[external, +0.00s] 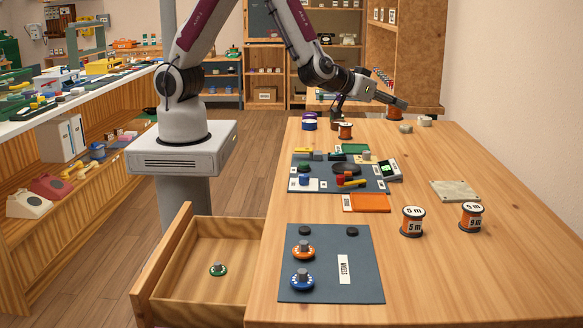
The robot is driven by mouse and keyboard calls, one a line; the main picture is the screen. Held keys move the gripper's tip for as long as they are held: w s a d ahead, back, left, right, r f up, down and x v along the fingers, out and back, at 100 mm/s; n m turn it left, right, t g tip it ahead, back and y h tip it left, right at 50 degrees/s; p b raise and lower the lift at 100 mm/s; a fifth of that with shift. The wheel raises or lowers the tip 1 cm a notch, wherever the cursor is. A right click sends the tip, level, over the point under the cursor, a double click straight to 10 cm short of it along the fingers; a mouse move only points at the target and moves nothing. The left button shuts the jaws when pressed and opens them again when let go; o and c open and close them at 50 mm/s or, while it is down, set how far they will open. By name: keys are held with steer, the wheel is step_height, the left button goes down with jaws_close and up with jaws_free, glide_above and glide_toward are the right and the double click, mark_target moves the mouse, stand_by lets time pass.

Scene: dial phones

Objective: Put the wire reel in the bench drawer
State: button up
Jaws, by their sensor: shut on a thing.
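My gripper (338,108) is at the far end of the bench, pointing down. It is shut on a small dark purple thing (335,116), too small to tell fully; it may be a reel. Two orange-and-white wire reels marked "5 m" stand upright on the right of the bench, one nearer the middle (412,222) and one further right (471,217). A smaller orange-ended reel (345,131) stands just below my gripper in the picture. A blue-purple reel-like thing (309,124) stands to its left. The bench drawer (190,285) is pulled open at the front left and holds a small green dial (217,269).
A dark mat (365,275) with an orange dial (303,249) and a blue dial (302,279) lies beside the drawer. Behind it are an orange tray (366,202) and a mat crowded with parts (375,184). A pale plate (456,190) lies at right. The bench's front right is clear.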

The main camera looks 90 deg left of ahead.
steer(key=s+d+m+t+h, duration=0.15)
steer(key=s+d, duration=0.35)
steer(key=d, duration=0.5)
steer(key=s+d+m+h, duration=0.1)
steer(key=s+d+h, duration=0.1)
steer(key=s+d, duration=0.5)
steer(key=s+d+m+h, duration=0.1)
steer(key=s+d+m, duration=0.15)
steer(key=d, duration=0.95)
steer(key=s+d+m+h, duration=0.15)
steer(key=s+d, duration=0.25)
steer(key=s, duration=0.6)
steer(key=s+d+m+h, duration=0.15)
steer(key=s+d, duration=0.25)
steer(key=s, duration=0.5)
steer(key=s+d+h, duration=0.2)
steer(key=s+d, duration=0.2)
steer(key=s, duration=0.6)
step_height(320, 180, down, 15)
steer(key=shift+w+d, duration=0.25)
steer(key=shift+w, duration=0.05)
steer(key=shift+f, duration=0.2)
steer(key=shift+f, duration=2.85)
steer(key=shift+f, duration=0.1)
steer(key=shift+f, duration=1.95)
